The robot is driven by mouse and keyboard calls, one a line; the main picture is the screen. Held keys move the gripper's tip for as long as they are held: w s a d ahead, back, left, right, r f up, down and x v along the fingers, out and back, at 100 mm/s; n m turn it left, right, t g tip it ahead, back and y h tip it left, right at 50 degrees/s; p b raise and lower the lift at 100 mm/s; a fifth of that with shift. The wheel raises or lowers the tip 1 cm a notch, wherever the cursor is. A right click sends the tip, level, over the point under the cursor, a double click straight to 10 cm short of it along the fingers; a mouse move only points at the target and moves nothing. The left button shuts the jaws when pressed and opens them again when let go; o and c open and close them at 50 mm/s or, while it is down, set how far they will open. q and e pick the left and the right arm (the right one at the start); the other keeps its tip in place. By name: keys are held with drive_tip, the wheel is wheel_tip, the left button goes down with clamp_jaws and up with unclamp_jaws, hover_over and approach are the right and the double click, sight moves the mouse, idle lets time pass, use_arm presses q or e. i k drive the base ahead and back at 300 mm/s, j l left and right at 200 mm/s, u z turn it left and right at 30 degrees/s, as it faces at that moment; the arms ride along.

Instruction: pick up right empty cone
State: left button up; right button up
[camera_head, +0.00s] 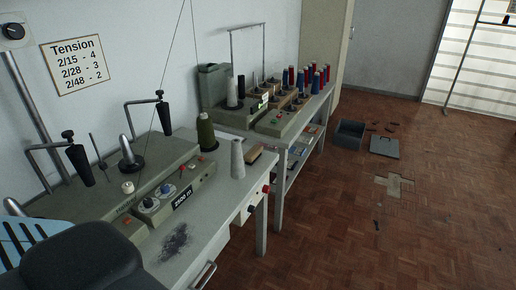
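A pale grey, bare cone (237,160) stands upright near the right edge of the near worktable (215,205). It looks empty of thread. An olive-green cone (206,132) stands to its left and a little farther back, beside the winding machine (165,185). Two black cone-shaped pieces (163,117) sit on bent rods at the machine's left and back. Neither of my grippers is in view.
A brown block (254,154) lies just behind the grey cone. A dark chair-like shape (90,260) fills the lower left. A second table with red and blue spools (306,77) stands behind. The parquet floor (340,220) at right is mostly clear.

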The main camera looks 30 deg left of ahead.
sight(238, 172)
drive_tip(key=i+l+u, duration=0.1)
drive_tip(key=i+u, duration=0.3)
drive_tip(key=i, duration=0.15)
drive_tip(key=i+l+u, duration=0.5)
drive_tip(key=u, duration=0.25)
drive_tip(key=i+l+u, duration=0.2)
drive_tip(key=i+u, duration=0.15)
drive_tip(key=i+l+u, duration=0.15)
drive_tip(key=u, duration=0.2)
drive_tip(key=i+l+u, duration=0.15)
drive_tip(key=l+u, duration=0.55)
drive_tip(key=l, duration=0.2)
drive_tip(key=i, duration=0.05)
